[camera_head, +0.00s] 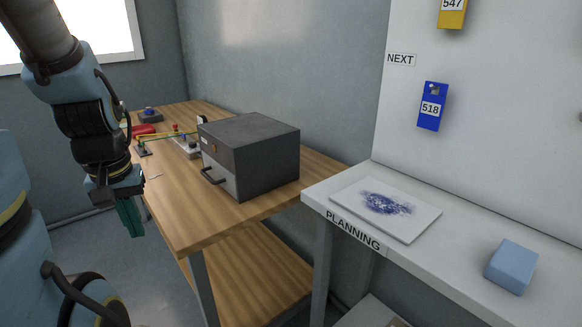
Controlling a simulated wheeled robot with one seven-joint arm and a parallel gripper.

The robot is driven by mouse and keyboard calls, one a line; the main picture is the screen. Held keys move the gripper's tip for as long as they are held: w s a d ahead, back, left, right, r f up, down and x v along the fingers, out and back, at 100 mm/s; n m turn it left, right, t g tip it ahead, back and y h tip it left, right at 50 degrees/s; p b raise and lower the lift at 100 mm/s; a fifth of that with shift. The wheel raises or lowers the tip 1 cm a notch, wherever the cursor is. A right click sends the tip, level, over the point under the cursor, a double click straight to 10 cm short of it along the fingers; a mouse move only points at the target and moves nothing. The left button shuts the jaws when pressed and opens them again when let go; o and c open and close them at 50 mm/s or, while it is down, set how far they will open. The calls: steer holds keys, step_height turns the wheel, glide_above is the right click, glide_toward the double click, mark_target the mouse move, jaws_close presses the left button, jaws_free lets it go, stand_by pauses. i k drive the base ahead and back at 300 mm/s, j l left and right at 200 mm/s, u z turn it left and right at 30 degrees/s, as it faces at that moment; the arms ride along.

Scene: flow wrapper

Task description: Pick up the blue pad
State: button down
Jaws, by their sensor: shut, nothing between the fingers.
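The blue pad (512,266) is a light blue, soft-edged block. It lies on the white planning shelf at the lower right, near the shelf's front edge. My gripper (132,220) hangs at the left with its green fingers pointing down. The fingers are together and hold nothing. It is far from the pad, in front of the wooden table's left edge. Nothing hides the pad.
A white board (425,222) with a blue-purple smudge lies left of the pad. Blue tag 518 (431,106) and yellow tag 547 (452,12) are on the wall panel. A dark grey box (262,150) stands on the wooden table (190,215).

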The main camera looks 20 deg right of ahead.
mark_target(512, 267)
steer(key=z, duration=1.6)
